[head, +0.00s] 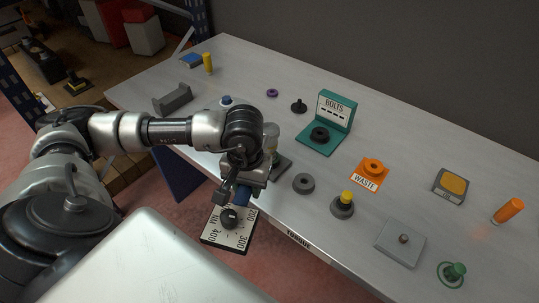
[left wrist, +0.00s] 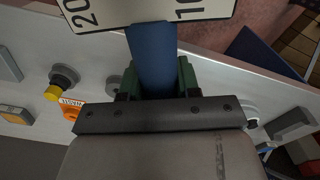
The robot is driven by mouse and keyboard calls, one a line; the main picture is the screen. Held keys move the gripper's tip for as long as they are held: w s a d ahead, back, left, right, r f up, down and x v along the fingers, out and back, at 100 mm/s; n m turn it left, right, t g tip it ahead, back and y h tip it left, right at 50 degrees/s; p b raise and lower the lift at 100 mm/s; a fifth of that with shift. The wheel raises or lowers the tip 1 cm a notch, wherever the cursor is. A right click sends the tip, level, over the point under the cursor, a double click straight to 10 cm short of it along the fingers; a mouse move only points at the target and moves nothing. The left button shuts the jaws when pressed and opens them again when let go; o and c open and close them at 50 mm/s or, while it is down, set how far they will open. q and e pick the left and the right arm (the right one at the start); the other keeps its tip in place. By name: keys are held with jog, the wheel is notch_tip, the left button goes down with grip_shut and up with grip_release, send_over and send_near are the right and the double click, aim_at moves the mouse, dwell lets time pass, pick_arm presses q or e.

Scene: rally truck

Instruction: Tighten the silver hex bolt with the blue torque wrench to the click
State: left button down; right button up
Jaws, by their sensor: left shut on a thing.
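My left gripper (head: 237,188) is at the table's front edge and is shut on the blue torque wrench (head: 243,196). In the left wrist view the wrench's blue handle (left wrist: 152,55) runs up from between the fingers (left wrist: 153,82) toward a numbered white scale plate (left wrist: 160,9). The scale plate (head: 237,240) also shows in the head view, with a dark round knob on it. I cannot make out the silver hex bolt; a dark block (head: 283,163) with a pale upright part sits partly hidden behind my gripper. My right gripper is not in view.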

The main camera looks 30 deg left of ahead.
pick_arm(q)
jog(key=shift+r+p, duration=0.3)
jog(key=shift+r, duration=0.65)
jog(key=shift+r+p, duration=0.8)
jog(key=shift+r, duration=1.05)
